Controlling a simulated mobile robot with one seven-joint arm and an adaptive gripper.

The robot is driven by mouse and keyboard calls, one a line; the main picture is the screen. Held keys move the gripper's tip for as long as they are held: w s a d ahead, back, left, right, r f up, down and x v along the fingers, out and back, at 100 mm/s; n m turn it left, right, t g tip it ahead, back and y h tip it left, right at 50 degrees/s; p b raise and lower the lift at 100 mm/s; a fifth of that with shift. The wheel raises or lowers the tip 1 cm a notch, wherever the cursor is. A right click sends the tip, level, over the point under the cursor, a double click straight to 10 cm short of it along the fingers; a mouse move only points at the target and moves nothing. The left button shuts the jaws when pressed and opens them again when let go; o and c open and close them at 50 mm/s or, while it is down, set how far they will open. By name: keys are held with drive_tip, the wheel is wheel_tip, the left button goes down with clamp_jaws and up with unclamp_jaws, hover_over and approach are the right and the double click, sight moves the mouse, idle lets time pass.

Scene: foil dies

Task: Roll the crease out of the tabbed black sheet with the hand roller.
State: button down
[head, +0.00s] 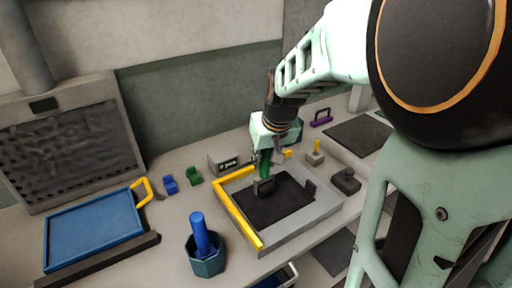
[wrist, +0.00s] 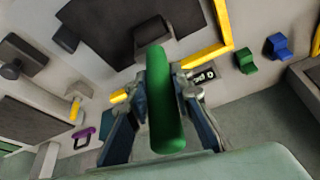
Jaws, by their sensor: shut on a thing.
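The black sheet (head: 279,207) lies flat in a grey frame with a yellow edge, and a dark upright tab (head: 309,187) stands at its right side. The sheet also shows in the wrist view (wrist: 108,22). My gripper (head: 265,155) is shut on the green handle of the hand roller (head: 265,170), held upright over the sheet's far left part. The roller's dark head (head: 264,187) is at the sheet; I cannot tell whether it touches. In the wrist view the green handle (wrist: 165,110) sits between the fingers and hides part of the head. No crease can be made out.
The grey frame (head: 318,218) has a yellow strip (head: 238,215) along its left. A blue rod (head: 199,232) stands in a teal cup (head: 206,262) in front. A blue tray (head: 95,233) lies left. Small dark blocks (head: 346,181) and a yellow-pegged block (head: 315,157) stand right.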

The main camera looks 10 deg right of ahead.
drive_tip(key=shift+s+d+b, duration=0.75)
drive_tip(key=shift+s+d, duration=0.55)
drive_tip(key=shift+s, duration=2.25)
drive_tip(key=shift+w+a+f+p, duration=0.1)
drive_tip(key=shift+w+a, duration=0.45)
drive_tip(key=shift+w, duration=0.9)
drive_tip(key=shift+w+a+r+p, duration=0.15)
drive_tip(key=shift+w+a, duration=0.4)
drive_tip(key=shift+w, duration=0.9)
drive_tip(key=shift+w+a+f+p, duration=0.15)
drive_tip(key=shift+w+a, duration=0.4)
drive_tip(key=shift+w, duration=0.9)
wheel_tip(320, 180, up, 8)
drive_tip(key=p, duration=0.5)
drive_tip(key=shift+p, duration=0.35)
